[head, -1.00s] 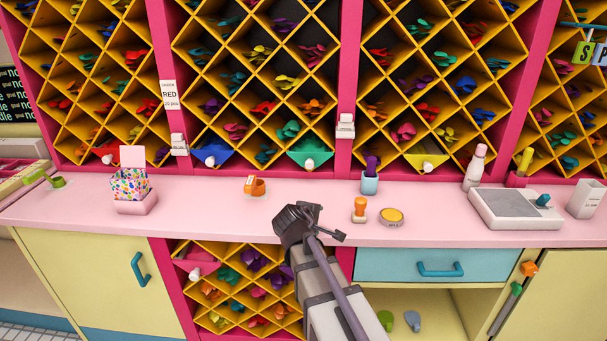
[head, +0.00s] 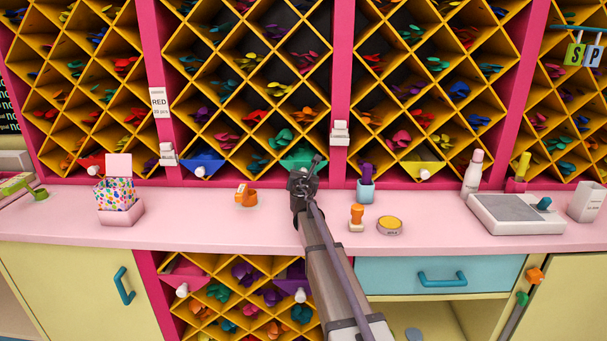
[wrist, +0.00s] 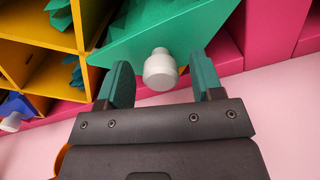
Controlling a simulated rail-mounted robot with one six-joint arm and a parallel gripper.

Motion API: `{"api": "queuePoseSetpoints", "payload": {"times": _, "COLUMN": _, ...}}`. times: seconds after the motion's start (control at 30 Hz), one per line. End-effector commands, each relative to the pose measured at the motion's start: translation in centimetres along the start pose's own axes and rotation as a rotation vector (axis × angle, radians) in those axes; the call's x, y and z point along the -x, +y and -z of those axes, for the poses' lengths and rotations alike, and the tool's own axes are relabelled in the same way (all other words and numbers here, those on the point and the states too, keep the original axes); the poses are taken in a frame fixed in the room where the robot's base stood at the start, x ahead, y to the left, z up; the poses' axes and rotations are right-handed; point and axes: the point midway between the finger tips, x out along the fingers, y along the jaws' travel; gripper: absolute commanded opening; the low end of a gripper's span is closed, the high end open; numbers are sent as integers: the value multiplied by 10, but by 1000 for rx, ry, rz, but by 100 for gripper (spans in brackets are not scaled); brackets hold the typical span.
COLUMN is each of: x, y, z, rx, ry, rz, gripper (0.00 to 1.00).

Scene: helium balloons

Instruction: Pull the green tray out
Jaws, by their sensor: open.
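The green tray (head: 299,157) is a triangular front set in the bottom row of the yellow diamond rack. In the wrist view the green tray (wrist: 185,38) fills the upper middle, with its round white knob (wrist: 160,70) sticking out. My gripper (head: 305,175) is in front of the green tray in the head view and hides its knob there. In the wrist view my gripper (wrist: 164,82) is open, with one teal-padded finger on each side of the knob. The knob appears at the fingertips, between them; I cannot tell whether either finger touches it.
A blue tray (head: 203,162) and a yellow tray (head: 424,168) sit in the same row to the left and right. On the pink counter (head: 270,232) stand an orange tape dispenser (head: 246,195), an orange stamp (head: 357,217) and a blue pen cup (head: 365,190).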

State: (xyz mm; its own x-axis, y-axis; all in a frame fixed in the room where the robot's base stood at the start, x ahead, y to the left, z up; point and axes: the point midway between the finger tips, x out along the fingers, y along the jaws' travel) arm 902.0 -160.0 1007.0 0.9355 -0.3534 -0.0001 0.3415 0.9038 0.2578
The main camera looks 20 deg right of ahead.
Motion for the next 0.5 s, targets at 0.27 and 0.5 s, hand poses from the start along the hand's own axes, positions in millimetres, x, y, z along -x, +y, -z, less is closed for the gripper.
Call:
{"api": "queuePoseSetpoints", "payload": {"times": 0.27, "x": -13, "y": 0, "z": 0, "rx": -1, "ry": 0, "rz": 0, "gripper": 60}}
{"api": "queuePoseSetpoints", "payload": {"times": 0.5, "x": -13, "y": 0, "z": 0, "rx": -1, "ry": 0, "rz": 0, "gripper": 43}}
